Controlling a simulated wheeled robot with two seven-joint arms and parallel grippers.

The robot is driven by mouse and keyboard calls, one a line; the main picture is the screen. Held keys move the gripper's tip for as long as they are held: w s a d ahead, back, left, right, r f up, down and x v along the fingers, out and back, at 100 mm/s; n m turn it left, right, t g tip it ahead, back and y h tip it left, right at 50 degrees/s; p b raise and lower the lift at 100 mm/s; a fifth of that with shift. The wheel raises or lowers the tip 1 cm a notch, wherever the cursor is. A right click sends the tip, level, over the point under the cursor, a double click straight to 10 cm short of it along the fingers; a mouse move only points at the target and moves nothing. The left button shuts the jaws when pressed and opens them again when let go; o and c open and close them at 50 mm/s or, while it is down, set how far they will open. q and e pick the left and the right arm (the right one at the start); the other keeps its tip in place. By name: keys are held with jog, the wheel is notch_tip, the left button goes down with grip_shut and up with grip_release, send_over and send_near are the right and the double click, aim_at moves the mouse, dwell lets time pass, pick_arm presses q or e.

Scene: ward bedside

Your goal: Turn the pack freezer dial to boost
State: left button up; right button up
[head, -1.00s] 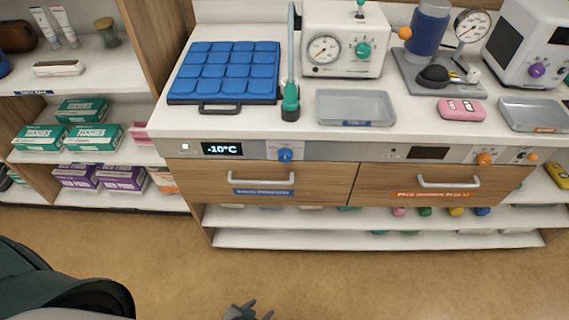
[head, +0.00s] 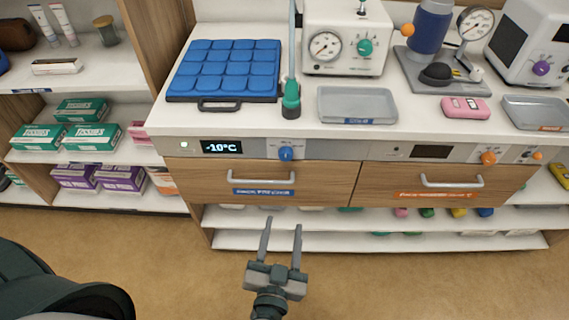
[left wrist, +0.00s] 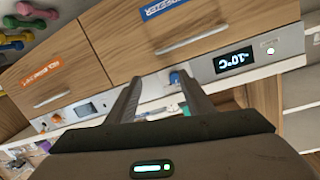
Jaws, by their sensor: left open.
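The pack freezer dial (head: 286,153) is a blue knob on the grey front strip of the counter, above the drawer with the blue label (head: 263,191). The freezer display (head: 222,147) to its left reads -10°C. The dial's setting is too small to read. My left gripper (head: 282,225) is open and empty, below the dial and in front of the drawers, apart from them. In the left wrist view the picture is turned over; the blue dial (left wrist: 174,78) shows between the open fingers, partly hidden by one. My right gripper is not in view.
Two drawer handles (head: 264,179) (head: 451,181) jut out below the strip. Orange knobs (head: 488,157) sit further right on it. On the counter stand a blue pack pad (head: 225,68), a green-based wand (head: 291,100) and a grey tray (head: 357,104). The floor in front is clear.

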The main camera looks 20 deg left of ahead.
pick_arm(q)
jog(key=shift+n+t+y, duration=0.5)
jog(key=shift+n, duration=0.1)
jog(key=r, duration=0.3)
jog(key=a+r, duration=0.1)
jog(key=r, duration=0.1)
jog(key=shift+s, duration=0.35)
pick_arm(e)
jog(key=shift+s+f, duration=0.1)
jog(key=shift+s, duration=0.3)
pick_arm(q)
jog(key=shift+w, duration=0.1)
jog(key=p, duration=0.4)
send_near(285, 159)
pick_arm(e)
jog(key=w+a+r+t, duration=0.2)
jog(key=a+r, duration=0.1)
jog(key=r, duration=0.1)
pick_arm(q)
jog(key=p+x, duration=0.2)
jog(key=x, duration=0.6)
jog(key=shift+w+r+p, duration=0.1)
jog(key=shift+w+p, duration=0.1)
jog(key=shift+p, duration=0.2)
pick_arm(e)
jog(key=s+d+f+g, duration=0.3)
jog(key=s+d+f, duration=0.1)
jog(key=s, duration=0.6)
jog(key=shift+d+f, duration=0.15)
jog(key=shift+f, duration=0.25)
